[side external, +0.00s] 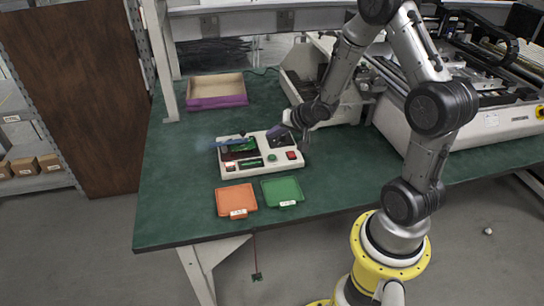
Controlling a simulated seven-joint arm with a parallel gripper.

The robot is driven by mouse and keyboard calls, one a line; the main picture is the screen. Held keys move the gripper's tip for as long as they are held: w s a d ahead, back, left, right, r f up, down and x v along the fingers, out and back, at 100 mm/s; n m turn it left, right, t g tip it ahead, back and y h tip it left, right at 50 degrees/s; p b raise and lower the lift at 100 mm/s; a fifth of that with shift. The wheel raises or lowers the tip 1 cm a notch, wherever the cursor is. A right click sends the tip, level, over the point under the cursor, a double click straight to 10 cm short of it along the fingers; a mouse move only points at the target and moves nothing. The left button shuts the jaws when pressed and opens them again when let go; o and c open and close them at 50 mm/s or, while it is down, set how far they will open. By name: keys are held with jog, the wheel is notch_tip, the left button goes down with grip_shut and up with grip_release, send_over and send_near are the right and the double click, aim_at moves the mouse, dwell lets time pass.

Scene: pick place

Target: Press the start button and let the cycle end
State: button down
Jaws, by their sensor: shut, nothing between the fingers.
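A white test box (241,173) with a dark recess and small displays lies on the green table. A round green button (272,158) and a red button (292,155) are on its front right panel; the labels are too small to read. My gripper (272,133) is shut and empty, just above the back right part of the box. I cannot tell whether its tips touch the box. A green board (240,146) shows in the left recess, partly behind a thin blue bar.
An orange tray (236,199) and a green tray (282,191) lie in front of the box near the table edge. A purple-fronted bin (217,101) stands behind. Large machines (480,105) stand at the right. The table's left part is clear.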

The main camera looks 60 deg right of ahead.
send_over(274, 161)
jog(key=shift+f, duration=3)
jog(key=shift+f, duration=0.45)
jog(key=shift+f, duration=0.4)
dwell(0.5)
jog(key=shift+r, duration=0.85)
notch_tip(274, 161, up, 5)
dwell(0.4)
